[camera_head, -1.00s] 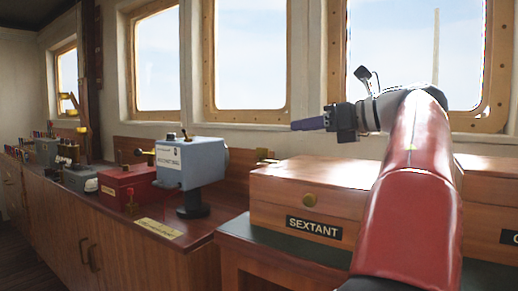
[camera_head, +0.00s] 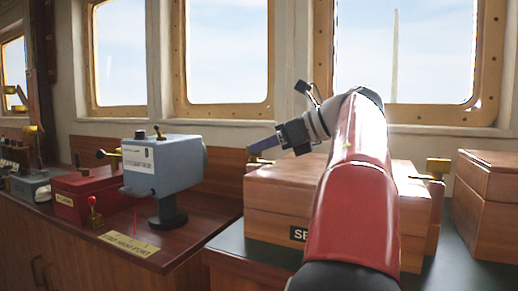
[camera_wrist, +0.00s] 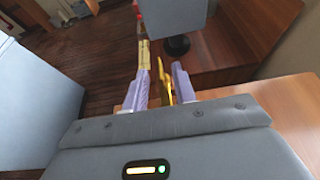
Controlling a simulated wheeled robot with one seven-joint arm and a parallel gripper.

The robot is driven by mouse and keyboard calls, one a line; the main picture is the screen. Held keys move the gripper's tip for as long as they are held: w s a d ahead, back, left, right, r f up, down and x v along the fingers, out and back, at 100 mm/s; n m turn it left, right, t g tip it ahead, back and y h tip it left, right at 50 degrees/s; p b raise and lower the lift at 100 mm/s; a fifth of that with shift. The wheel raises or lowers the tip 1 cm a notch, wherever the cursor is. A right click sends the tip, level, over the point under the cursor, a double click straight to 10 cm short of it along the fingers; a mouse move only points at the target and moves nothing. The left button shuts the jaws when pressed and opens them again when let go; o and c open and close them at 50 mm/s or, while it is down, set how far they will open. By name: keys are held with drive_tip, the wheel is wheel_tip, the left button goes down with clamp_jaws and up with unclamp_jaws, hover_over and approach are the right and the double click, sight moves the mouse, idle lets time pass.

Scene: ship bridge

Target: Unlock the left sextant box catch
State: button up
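The wooden sextant box (camera_head: 270,196) stands on the dark green top, its label partly hidden by my arm. It also shows at the right edge in the wrist view (camera_wrist: 293,112). My gripper (camera_head: 262,146) is at the box's left end, around lid height. In the wrist view, the left brass catch (camera_wrist: 163,84) stands between my two pale purple fingers (camera_wrist: 163,88). Gaps show beside it, so the fingers look open; contact is unclear. In the head view the gripper mostly hides this catch. The right brass catch (camera_head: 438,168) shows at the box's other end.
A blue-grey instrument (camera_head: 165,168) on a black stand is just left of the box. A red box (camera_head: 90,192) and a brass-plated label (camera_head: 130,244) lie further left. Another wooden box (camera_head: 488,200) stands at the right. Windows are behind.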

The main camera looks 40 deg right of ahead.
drive_tip(key=shift+x, duration=0.75)
clamp_jaws()
